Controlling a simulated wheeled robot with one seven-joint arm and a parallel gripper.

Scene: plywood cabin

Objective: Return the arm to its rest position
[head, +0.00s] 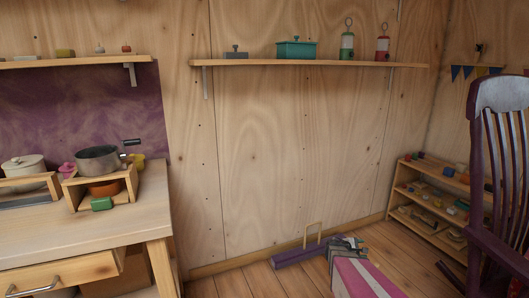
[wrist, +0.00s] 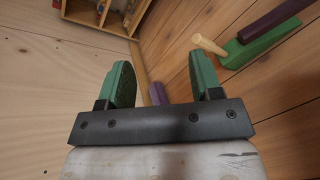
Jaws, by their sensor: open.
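My gripper (wrist: 160,62) shows in the wrist view. Its two green fingers stand well apart on a dark grey bar, with nothing held between them. Behind the gap are plank floor and plywood wall, and a small purple piece (wrist: 157,93) shows between the fingers, apart from them as far as I can tell. In the head view, a grey-green form (head: 347,244) stands low by the wall above a pink block with a pale stripe (head: 362,278). I cannot tell whether these are part of my arm.
A long purple piece (head: 295,256) lies on the floor by the wall. A low shelf (head: 437,236) with small items and a purple chair (head: 497,160) are at right. The counter (head: 125,208) with a grey pan (head: 98,160) is at left. A wall shelf (head: 310,63) is above.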

